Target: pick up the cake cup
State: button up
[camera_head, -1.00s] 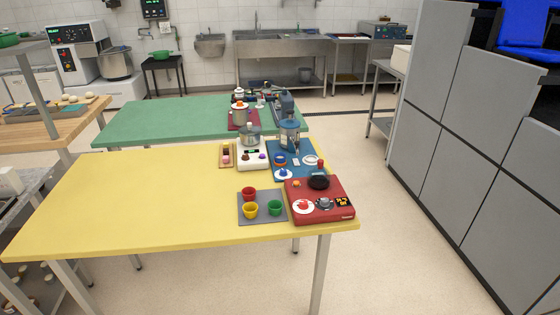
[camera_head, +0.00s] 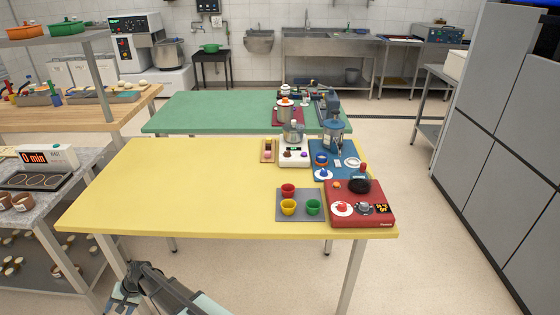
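Three small cups stand on a grey mat (camera_head: 290,216) on the yellow table: a red cup (camera_head: 288,189), a yellow cup (camera_head: 288,207) and a green cup (camera_head: 313,207). Brown cups (camera_head: 22,202) stand on a grey counter at the left edge of the view. I cannot tell which of these is the cake cup. My gripper (camera_head: 122,303) is low at the bottom left, in front of the yellow table and apart from all the cups. It is small and partly cut off by the frame, so its opening is unclear.
The yellow table (camera_head: 180,190) is bare on its left half. A red cooker (camera_head: 360,208) with a black pan stands right of the mat. Behind are a white appliance (camera_head: 293,154) and a blue mixer (camera_head: 335,138). A box with a "0 min" display (camera_head: 48,157) stands at left.

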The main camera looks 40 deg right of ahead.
jog(key=w+a+r+m+t+y, duration=0.2)
jog(key=w+a+r, duration=0.2)
jog(key=w+r, duration=0.75)
jog(key=w+a+r+m+t+y, duration=0.1)
jog(key=w+a+r+t, duration=0.25)
jog(key=w+r, duration=0.8)
jog(key=w+d+r, duration=0.3)
jog(key=d+r, duration=0.5)
jog(key=r, duration=0.4)
jog(key=s+d+r+h, duration=0.1)
jog(key=d+h, duration=0.3)
jog(key=d, duration=2.1)
jog(key=m+g+h, duration=0.2)
jog(key=g+h, duration=0.4)
jog(key=h, duration=0.4)
send_near(322, 155)
jog(key=f, duration=0.1)
jog(key=a+f, duration=0.1)
jog(key=shift+s+f, duration=0.3)
jog(key=shift+s, duration=0.05)
jog(key=shift+x, duration=2.65)
jog(key=shift+d+r, duration=0.1)
jog(key=shift+d, duration=0.05)
